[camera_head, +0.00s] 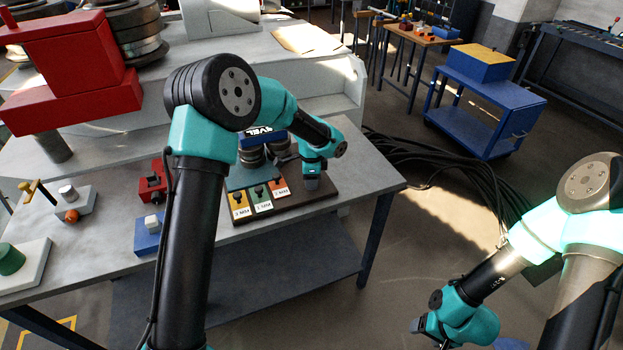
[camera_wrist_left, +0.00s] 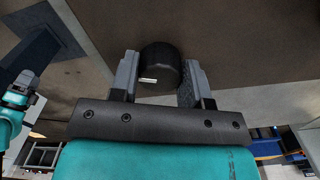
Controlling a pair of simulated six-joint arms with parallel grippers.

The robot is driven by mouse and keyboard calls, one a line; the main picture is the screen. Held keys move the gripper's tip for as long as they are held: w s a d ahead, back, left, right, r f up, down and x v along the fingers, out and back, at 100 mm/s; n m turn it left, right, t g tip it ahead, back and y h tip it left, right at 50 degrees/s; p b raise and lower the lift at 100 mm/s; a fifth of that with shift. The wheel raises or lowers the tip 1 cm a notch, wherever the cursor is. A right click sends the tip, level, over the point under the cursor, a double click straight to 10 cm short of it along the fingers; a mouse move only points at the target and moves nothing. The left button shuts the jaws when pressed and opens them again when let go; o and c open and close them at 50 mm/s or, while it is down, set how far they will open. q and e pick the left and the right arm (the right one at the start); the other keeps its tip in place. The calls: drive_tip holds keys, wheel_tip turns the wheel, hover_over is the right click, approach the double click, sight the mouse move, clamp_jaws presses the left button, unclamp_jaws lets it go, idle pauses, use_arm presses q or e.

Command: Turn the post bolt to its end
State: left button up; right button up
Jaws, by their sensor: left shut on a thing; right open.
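My left gripper (camera_head: 311,182) points down at the right end of a dark board (camera_head: 295,205) on the workbench. In the left wrist view its two fingers (camera_wrist_left: 158,85) are on either side of a black round knob with a white mark (camera_wrist_left: 160,64), and they are shut on it. This knob seems to be the head of the post bolt; in the head view the gripper hides it.
Yellow, green and orange labelled plates (camera_head: 262,200) with dark knobs stand on the board. Blue (camera_head: 148,237) and red (camera_head: 152,185) blocks sit to the left. A large red machine part (camera_head: 75,75) stands behind. Black cables (camera_head: 450,165) and a blue cart (camera_head: 480,95) are beyond the bench.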

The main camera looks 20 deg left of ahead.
use_arm(q)
drive_tip(key=o, duration=0.9)
wheel_tip(320, 180, up, 18)
drive_tip(key=shift+f, duration=0.25)
idle(0.3)
